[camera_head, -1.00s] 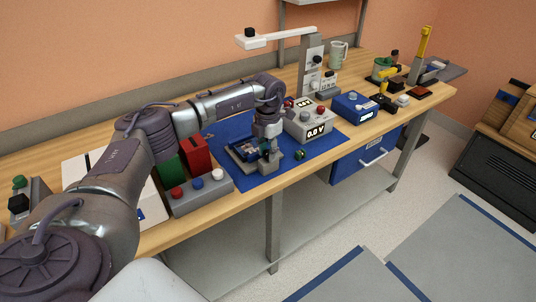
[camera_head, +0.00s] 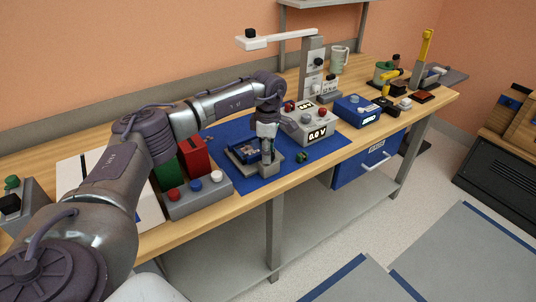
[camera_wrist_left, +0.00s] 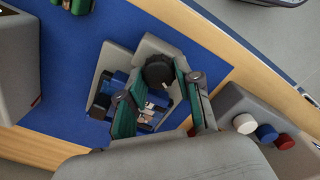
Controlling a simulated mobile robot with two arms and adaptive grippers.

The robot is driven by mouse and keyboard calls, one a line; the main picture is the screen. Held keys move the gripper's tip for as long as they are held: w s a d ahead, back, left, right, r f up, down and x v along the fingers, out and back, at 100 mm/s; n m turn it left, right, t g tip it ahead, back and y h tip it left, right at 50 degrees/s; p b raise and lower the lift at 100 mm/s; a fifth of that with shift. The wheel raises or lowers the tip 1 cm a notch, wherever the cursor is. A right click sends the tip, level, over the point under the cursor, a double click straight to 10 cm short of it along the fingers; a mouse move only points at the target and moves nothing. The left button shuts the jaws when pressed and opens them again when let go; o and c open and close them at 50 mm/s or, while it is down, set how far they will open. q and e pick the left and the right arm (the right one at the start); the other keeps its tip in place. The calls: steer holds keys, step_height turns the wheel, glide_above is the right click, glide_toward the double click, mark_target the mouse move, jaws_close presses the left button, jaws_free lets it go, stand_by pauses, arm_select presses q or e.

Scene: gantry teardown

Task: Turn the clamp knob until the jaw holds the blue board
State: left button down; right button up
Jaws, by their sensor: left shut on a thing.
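The grey clamp (camera_head: 272,168) stands on the blue mat near the front of the bench. The blue board (camera_head: 246,150) lies in the clamp, partly covered by my gripper. In the left wrist view the board (camera_wrist_left: 150,104) shows between my green fingers. The black clamp knob (camera_wrist_left: 158,72) is at the fingertips. My left gripper (camera_head: 267,151) points down over the clamp and is shut on the knob. The jaw's contact with the board is too small and hidden to judge. My right gripper is not in view.
A grey box with red, blue and white buttons (camera_head: 197,198) stands left of the mat (camera_head: 232,183). A grey meter reading 0.0 V (camera_head: 317,131) stands on the right, with a small green part (camera_head: 302,157) before it. The mat's front is mostly clear.

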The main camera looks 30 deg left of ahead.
arm_select(q)
steer(key=m+b, duration=0.1)
steer(key=m, duration=0.4)
steer(key=shift+w+r+m, duration=0.1)
steer(key=shift+w+m, duration=0.05)
steer(key=shift+m, duration=0.15)
steer(key=m, duration=0.4)
steer(key=shift+w+m+b, duration=0.1)
steer(key=shift+m+b, duration=0.2)
steer(key=shift+m, duration=0.1)
steer(key=shift+r, duration=0.1)
steer(key=c, duration=0.8)
jaws_free()
step_height(320, 180, up, 12)
steer(key=shift+f, duration=0.1)
